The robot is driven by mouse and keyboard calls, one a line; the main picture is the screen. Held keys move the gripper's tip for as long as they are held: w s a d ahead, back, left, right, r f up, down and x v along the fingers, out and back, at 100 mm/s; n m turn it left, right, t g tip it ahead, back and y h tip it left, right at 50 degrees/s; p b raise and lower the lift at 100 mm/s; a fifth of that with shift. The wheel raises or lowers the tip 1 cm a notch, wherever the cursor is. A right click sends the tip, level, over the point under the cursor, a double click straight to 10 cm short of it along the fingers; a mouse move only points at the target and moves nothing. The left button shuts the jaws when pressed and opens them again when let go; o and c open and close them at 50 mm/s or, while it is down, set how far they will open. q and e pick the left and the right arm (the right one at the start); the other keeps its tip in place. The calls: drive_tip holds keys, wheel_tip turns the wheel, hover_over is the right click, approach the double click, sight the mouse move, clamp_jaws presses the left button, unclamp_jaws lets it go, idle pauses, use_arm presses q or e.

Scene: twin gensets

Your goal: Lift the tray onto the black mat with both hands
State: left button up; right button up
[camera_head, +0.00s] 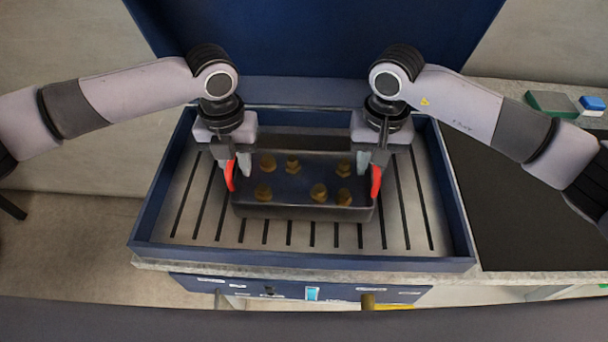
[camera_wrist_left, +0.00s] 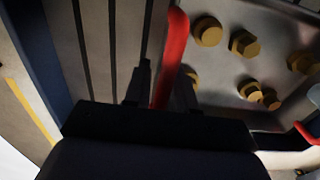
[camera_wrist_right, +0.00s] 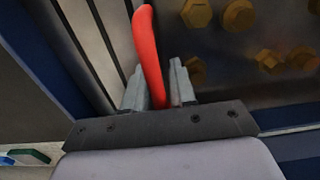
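The tray (camera_head: 300,212) is dark and rectangular, with several brass bolts (camera_head: 319,192) in it, and is inside the blue-walled slatted bay. It has a red handle at each end. My left gripper (camera_head: 232,168) is at the left red handle (camera_head: 230,176), with one finger on each side of it; the left wrist view shows this handle (camera_wrist_left: 174,50) between the fingers. My right gripper (camera_head: 371,168) is around the right red handle (camera_head: 376,182), which shows between its fingers in the right wrist view (camera_wrist_right: 148,45). Both look closed on the handles. The black mat (camera_head: 510,215) lies bare at the right.
The bay's blue wall (camera_head: 300,258) surrounds the tray, and its right side (camera_head: 452,195) stands between tray and mat. A green box (camera_head: 551,104) and a blue-topped box (camera_head: 591,104) sit beyond the mat's far edge. A blue panel rises behind.

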use_arm(q)
drive_tip(key=shift+f, duration=0.65)
use_arm(e)
drive_tip(key=shift+f, duration=0.7)
use_arm(q)
clamp_jaws()
use_arm(e)
clamp_jaws()
use_arm(q)
drive_tip(key=shift+w+r, duration=0.1)
use_arm(e)
drive_tip(key=shift+r, duration=0.15)
